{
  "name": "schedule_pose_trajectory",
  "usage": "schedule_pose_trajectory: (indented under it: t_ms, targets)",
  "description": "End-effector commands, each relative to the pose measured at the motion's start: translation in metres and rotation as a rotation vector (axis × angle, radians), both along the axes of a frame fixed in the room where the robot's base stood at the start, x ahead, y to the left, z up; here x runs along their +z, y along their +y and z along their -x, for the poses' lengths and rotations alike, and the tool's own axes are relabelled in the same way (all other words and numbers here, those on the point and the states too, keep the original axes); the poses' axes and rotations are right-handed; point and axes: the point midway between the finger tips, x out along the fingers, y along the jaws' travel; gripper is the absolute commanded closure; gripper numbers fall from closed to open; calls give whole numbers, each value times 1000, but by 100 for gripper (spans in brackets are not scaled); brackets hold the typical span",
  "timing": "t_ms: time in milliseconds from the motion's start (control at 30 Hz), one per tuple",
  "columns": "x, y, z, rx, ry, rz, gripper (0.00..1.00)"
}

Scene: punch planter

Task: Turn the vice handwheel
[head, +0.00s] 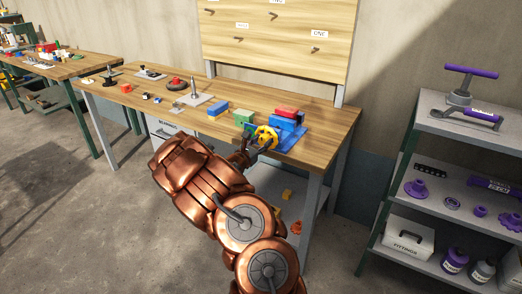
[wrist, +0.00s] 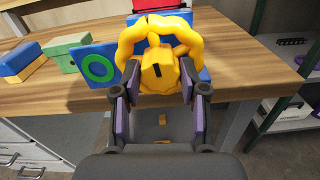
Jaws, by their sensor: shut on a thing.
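The yellow vice handwheel (head: 266,137) is on the near side of the blue vice (head: 291,125), at the front edge of the wooden workbench (head: 325,118). In the wrist view, the handwheel (wrist: 128,42) shows as a thick lobed ring with a dark mark on its central part. My gripper (wrist: 158,88) reaches in from the near side, its purple-padded fingers on either side of the wheel's lower middle, shut on it. In the head view my gripper (head: 246,148) is partly hidden by my copper arm. The wheel hides much of the vice in the wrist view.
A green block (head: 243,117) and a blue-and-tan block (head: 218,109) lie left of the vice. A blue plate with a green ring (wrist: 98,66) stands close left of the wheel. A grey shelf (head: 470,128) with purple parts stands at right.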

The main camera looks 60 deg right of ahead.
Motion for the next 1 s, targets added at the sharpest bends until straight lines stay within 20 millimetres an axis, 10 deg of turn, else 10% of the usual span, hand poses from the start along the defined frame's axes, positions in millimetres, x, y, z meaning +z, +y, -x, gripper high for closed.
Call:
schedule_pose_trajectory:
  t_ms: [567, 600, 1000]
  targets:
    - [1, 0, 0, 1, -72, -2, 92]
    - [1, 0, 0, 1, -72, -2, 55]
    - [0, 0, 0, 1, -71, -3, 32]
